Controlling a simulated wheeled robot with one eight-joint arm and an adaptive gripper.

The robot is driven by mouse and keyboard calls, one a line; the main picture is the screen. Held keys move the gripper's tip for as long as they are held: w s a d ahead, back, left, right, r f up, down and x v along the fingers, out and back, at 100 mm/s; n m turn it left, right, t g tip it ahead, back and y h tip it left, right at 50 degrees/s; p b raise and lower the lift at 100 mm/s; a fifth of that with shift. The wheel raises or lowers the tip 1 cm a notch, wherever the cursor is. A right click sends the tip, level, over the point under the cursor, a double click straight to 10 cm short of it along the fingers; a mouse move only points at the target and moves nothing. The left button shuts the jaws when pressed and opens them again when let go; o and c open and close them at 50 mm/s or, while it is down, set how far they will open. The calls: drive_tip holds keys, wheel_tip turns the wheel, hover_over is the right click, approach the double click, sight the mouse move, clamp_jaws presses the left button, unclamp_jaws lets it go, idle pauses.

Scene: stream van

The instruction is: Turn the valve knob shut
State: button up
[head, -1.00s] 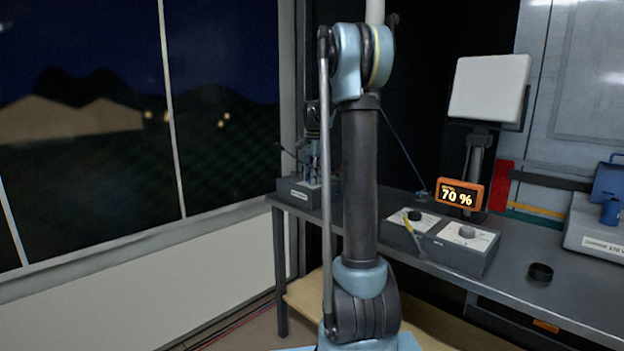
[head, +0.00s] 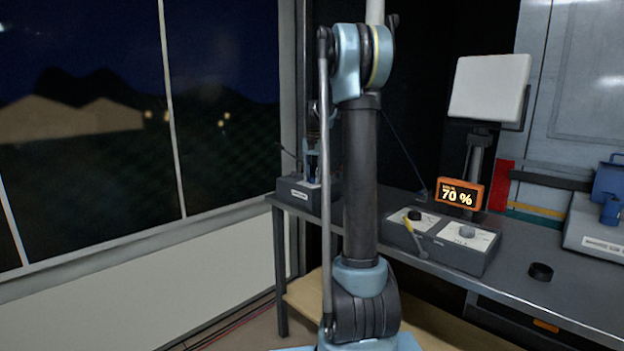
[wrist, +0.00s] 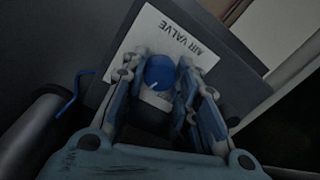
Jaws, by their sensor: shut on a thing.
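The valve knob (wrist: 160,72) is round and blue with a white pointer line, in the wrist view. It stands on a grey box with a white plate (wrist: 180,38) lettered "AIR VALVE". My gripper (wrist: 160,78) has its two fingers on either side of the knob and is shut on it. The lower part of the knob is dark between the fingers. In the head view the valve box (head: 300,192) sits at the left end of the bench, and my arm hides part of it and the knob.
The grey bench (head: 510,275) carries a panel box (head: 447,248) with knobs and a yellow lever, an orange display (head: 460,195) reading "70 %", a dark round piece (head: 541,271) and a blue-topped machine (head: 600,225). A thin blue hook (wrist: 70,92) is left of the valve box.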

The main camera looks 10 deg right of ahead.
drive_tip(key=n, duration=0.5)
drive_tip(key=shift+n, duration=0.3)
drive_tip(key=n, duration=0.5)
drive_tip(key=shift+n, duration=0.4)
drive_tip(key=o, duration=1.1)
drive_tip(key=r, duration=1.1)
drive_tip(key=shift+w+d+r, duration=0.2)
drive_tip(key=shift+r, duration=0.2)
